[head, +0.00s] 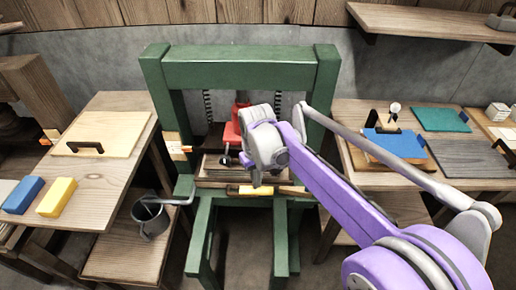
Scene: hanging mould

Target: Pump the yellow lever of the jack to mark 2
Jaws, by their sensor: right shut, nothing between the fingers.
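The red jack (234,130) stands inside the green press frame (240,75), partly hidden behind my right wrist. The yellow lever (252,191) lies roughly level across the front of the frame, low down, with a dark end at its left. My right gripper (258,178) is shut and empty, pointing down just above or in front of the lever. Whether it touches the lever I cannot tell. A small pale marked plate (177,147) is on the left post; its marks are too small to read. My left gripper is not in view.
A left table (105,175) holds a pale board with a black handle (85,148), a blue block (23,195) and a yellow block (57,197). A grey bucket (150,218) stands low beside the press. A right table holds coloured boards (395,142). A shelf (430,22) hangs above.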

